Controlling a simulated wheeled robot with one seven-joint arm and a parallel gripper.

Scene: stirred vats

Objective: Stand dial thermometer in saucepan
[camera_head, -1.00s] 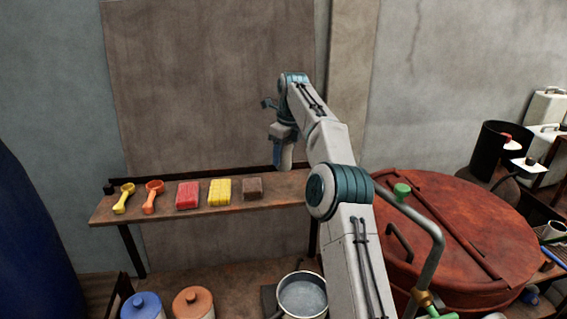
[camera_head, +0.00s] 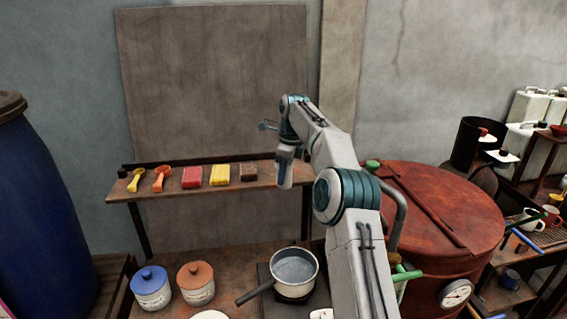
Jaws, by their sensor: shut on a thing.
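The saucepan (camera_head: 294,277) is grey metal and stands upright on a dark hotplate (camera_head: 318,297) on the lower bench, its dark handle towards the lower left. Its visible inside is pale grey with nothing standing in it. My gripper (camera_head: 285,181) points down in front of the shelf's right part, higher in the picture than the saucepan and apart from it. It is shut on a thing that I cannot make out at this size. I cannot pick out a loose dial thermometer. A round white dial (camera_head: 456,292) shows at the red vat's front.
The shelf (camera_head: 130,190) holds two scoops (camera_head: 149,180), red and yellow blocks (camera_head: 206,177) and a brown block (camera_head: 248,172). Blue-lidded and orange-lidded jars (camera_head: 173,288) stand left of the saucepan. The red vat (camera_head: 425,212) stands right, a blue drum (camera_head: 40,220) far left.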

